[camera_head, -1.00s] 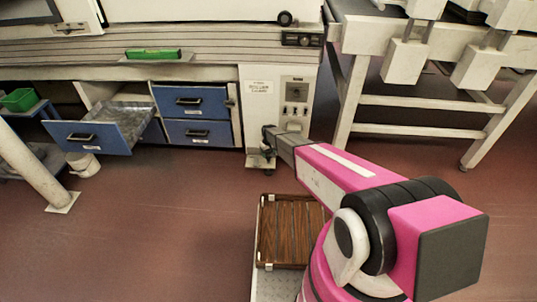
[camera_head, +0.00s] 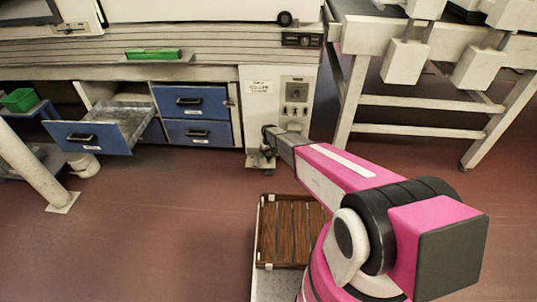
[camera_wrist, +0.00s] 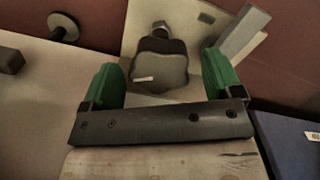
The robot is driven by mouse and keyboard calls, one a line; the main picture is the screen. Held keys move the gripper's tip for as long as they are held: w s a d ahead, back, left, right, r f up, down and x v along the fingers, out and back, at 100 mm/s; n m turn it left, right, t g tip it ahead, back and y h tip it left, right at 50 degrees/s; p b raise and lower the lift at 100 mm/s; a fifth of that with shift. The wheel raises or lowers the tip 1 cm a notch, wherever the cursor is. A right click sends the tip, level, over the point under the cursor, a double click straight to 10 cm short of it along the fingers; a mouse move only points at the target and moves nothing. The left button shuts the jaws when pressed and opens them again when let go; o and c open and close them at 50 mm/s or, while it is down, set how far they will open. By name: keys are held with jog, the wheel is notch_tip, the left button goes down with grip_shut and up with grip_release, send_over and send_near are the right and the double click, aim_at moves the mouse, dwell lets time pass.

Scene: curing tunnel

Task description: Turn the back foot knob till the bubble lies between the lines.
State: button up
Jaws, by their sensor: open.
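The foot knob (camera_wrist: 162,68) is a grey lobed knob with a short white mark, in the middle of the wrist view. A bolt (camera_wrist: 158,31) shows beyond it. My gripper (camera_wrist: 162,63) is open, with one green finger on each side of the knob and a visible gap on both sides. In the head view my gripper (camera_head: 268,143) is at the lower part of the white control panel, largely hiding the knob there. A green level (camera_head: 152,54) lies on the ledge above the drawers. Its bubble and lines are too small to read.
The blue drawer (camera_head: 88,136) at the left stands pulled out, and the other blue drawers (camera_head: 196,102) are shut. A wooden slatted tray (camera_head: 290,232) is in front of the panel. A white-legged table (camera_head: 430,102) stands at the right. Open floor lies at the left.

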aim_at(268, 153)
notch_tip(268, 153, up, 11)
jog(key=shift+f, duration=0.2)
dwell(0.4)
